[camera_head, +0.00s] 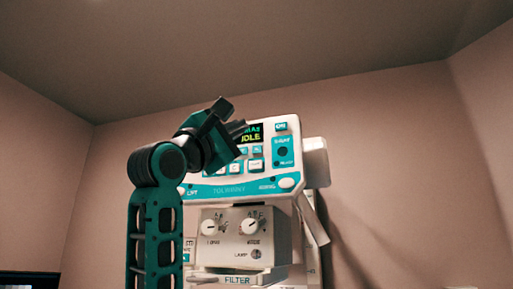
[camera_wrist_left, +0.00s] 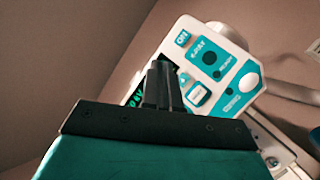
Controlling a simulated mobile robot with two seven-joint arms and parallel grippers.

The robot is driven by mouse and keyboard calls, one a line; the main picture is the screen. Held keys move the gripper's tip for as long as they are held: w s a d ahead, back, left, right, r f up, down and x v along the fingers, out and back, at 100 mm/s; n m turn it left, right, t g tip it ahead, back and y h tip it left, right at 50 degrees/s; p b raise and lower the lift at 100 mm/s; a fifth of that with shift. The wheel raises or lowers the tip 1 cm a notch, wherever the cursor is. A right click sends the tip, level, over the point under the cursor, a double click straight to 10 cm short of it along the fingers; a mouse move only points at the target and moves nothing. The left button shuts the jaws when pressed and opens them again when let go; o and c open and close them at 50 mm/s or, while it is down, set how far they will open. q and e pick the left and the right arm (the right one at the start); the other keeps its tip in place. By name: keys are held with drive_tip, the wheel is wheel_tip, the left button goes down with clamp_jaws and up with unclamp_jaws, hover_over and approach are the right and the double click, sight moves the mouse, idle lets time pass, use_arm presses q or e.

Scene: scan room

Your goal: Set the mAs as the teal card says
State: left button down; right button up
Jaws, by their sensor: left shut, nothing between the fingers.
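The control panel (camera_head: 240,188) is a white and teal unit with a small dark display (camera_head: 257,134). The display's lower line reads IDLE, and its left part is hidden behind my left gripper (camera_head: 240,127). White push buttons (camera_head: 257,165) sit below the display, and an ON button (camera_head: 281,127) is at upper right. In the left wrist view the shut, empty fingers (camera_wrist_left: 162,75) reach in front of the panel (camera_wrist_left: 245,100), beside a white button (camera_wrist_left: 198,96). I cannot tell whether they touch it. No teal card can be made out clearly. My right gripper is out of view.
Below the panel is a white box with two knobs (camera_head: 249,227) and a FILTER slot (camera_head: 237,280). A small white and teal label (camera_head: 188,250) is partly hidden by my left arm. Open room lies right of the unit.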

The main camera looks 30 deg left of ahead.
sight(257, 149)
use_arm(q)
drive_tip(key=shift+s+d+f+m+h, duration=0.1)
drive_tip(key=shift+s+d+m+h, duration=0.1)
drive_tip(key=shift+s+m+h, duration=0.35)
drive_tip(key=shift+w+a+p, duration=0.35)
drive_tip(key=shift+w+p, duration=0.05)
drive_tip(key=shift+w, duration=1)
drive_tip(key=shift+w+a+p, duration=0.4)
drive_tip(key=shift+w+p, duration=0.05)
drive_tip(key=shift+w, duration=0.9)
drive_tip(key=shift+w+a+p, duration=0.35)
drive_tip(key=shift+w+p, duration=0.05)
drive_tip(key=shift+w, duration=1)
drive_tip(key=shift+w, duration=0.4)
